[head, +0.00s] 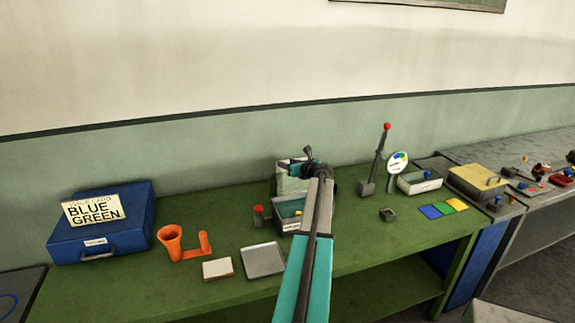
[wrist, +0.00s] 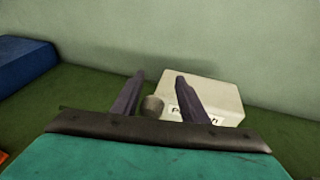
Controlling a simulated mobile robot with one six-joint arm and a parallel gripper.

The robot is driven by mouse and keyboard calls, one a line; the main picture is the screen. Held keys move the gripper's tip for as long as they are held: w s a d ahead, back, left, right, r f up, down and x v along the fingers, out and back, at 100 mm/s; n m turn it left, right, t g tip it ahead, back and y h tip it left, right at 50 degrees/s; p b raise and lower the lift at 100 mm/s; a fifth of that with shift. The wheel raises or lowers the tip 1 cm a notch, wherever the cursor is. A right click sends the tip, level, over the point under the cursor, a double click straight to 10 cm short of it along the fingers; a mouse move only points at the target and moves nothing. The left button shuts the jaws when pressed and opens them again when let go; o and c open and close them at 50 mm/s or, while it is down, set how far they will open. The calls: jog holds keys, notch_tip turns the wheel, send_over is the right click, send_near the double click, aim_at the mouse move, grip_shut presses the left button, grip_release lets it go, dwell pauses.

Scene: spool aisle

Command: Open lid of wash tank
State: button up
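A pale box (wrist: 215,92) with a partly hidden label stands beyond my gripper (wrist: 160,76) in the wrist view. It also shows in the head view (head: 284,185), partly behind my arm. I take it to be the wash tank, but cannot read its name in full. My gripper is open, its two fingers apart, with a small grey cylinder (wrist: 152,105) showing between them. I cannot tell whether the cylinder is a lid knob or touches a finger. In the head view my gripper (head: 308,155) is over the back of the green bench, and the lid's state is unclear.
A grey bin (head: 287,210) sits in front of the pale box, beside a red-topped bottle (head: 258,216). A blue case (head: 98,240), orange holder (head: 183,245) and metal tray (head: 263,260) lie left. A red-knobbed lever (head: 377,160) and yellow-topped box (head: 478,180) stand right.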

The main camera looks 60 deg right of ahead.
jog(key=s+a+r+p, duration=0.2)
jog(key=s+r+p, duration=0.3)
jog(key=r, duration=0.9)
jog(key=shift+s+p, duration=0.35)
jog(key=shift+s, duration=0.75)
dwell(1.1)
jog(key=shift+a+f, duration=0.1)
jog(key=shift+a, duration=0.05)
jog(key=b+v, duration=0.5)
jog(key=v, duration=0.8)
jog(key=shift+s+a, duration=0.2)
jog(key=shift+s, duration=0.15)
jog(key=shift+c, duration=0.2)
